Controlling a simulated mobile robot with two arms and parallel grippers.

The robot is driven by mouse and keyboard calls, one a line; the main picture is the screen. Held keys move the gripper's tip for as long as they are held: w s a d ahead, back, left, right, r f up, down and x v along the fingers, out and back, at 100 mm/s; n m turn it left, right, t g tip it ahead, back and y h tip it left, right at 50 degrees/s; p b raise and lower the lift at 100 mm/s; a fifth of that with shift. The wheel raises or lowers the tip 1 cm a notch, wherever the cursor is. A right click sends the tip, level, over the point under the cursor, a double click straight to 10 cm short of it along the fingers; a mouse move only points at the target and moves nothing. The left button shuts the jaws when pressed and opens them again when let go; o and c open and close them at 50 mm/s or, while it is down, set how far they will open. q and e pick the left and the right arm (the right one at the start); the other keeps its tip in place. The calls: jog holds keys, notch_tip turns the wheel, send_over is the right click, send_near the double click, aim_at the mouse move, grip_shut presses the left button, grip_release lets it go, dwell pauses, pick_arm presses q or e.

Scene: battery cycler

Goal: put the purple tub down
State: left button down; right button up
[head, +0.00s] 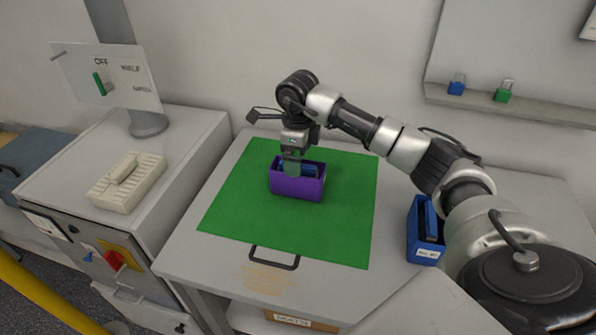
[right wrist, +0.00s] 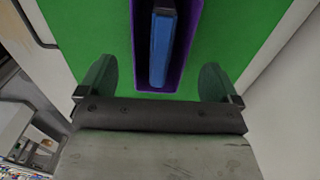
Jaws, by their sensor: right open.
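The purple tub (head: 298,188) stands upright on the green mat (head: 340,225) on the table, with a blue block-like thing (right wrist: 161,45) inside it. In the right wrist view the tub's purple rim (right wrist: 190,50) shows around the blue thing. My right gripper (head: 291,168) is at the tub's left end in the head view. In the right wrist view the right gripper (right wrist: 156,84) is open, its two fingers wide apart with green mat showing between each finger and the tub. My left gripper is in neither view.
A blue bin (head: 424,232) with a label stands on the table to the right, close to my right arm. A black handle (head: 274,259) lies at the mat's front edge. The mat is clear around the tub. A grey cabinet (head: 190,135) stands left.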

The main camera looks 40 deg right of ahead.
notch_tip(320, 180, up, 6)
jog(key=shift+r+b, duration=0.2)
jog(key=shift+b, duration=0.3)
